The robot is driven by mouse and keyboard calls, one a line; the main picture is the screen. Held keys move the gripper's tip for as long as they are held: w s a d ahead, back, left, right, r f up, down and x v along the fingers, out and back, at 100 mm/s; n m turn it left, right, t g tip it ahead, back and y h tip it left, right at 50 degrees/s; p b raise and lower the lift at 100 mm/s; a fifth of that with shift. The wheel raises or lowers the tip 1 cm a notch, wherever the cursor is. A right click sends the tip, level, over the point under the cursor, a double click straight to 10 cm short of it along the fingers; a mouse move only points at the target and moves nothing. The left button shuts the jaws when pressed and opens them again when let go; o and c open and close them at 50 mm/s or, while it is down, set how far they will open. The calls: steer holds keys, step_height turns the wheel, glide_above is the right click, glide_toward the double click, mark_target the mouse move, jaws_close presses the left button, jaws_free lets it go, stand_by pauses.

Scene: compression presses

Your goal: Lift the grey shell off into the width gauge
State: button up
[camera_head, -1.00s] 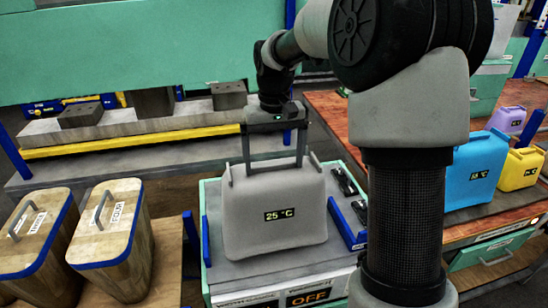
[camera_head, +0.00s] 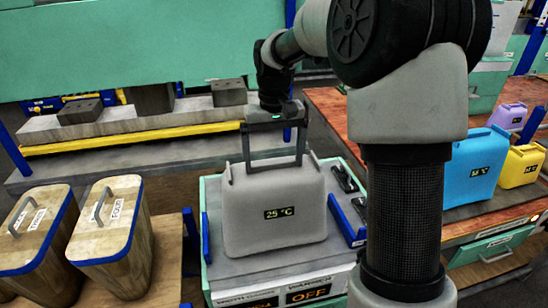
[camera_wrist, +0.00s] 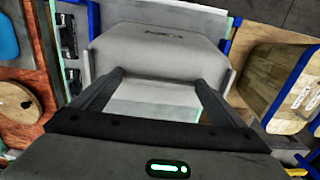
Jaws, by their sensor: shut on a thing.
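The grey shell (camera_head: 275,225), with a "25 °C" display on its front, stands upright between blue rails on a grey-topped unit. A partly readable label on that unit's front reads as the width gauge (camera_head: 247,300). My gripper (camera_head: 274,166) is above the shell, with its two fingers reaching down to the shell's top, and is shut on it. In the wrist view the fingers of my gripper (camera_wrist: 160,78) meet the near side of the shell (camera_wrist: 155,50). Whether the shell's underside touches the unit is hidden.
A warmer panel (camera_head: 306,292) reads "OFF". Two wooden bins with blue rims (camera_head: 112,225) stand left. A blue shell (camera_head: 475,168), a yellow shell (camera_head: 522,165) and a purple shell (camera_head: 510,117) stand on the right bench. A press with grey blocks (camera_head: 80,111) is behind.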

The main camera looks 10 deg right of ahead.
steer(key=shift+f, duration=0.15)
steer(key=o, duration=1.3)
step_height(320, 180, up, 18)
steer(key=p, duration=0.2)
steer(key=shift+f, duration=0.25)
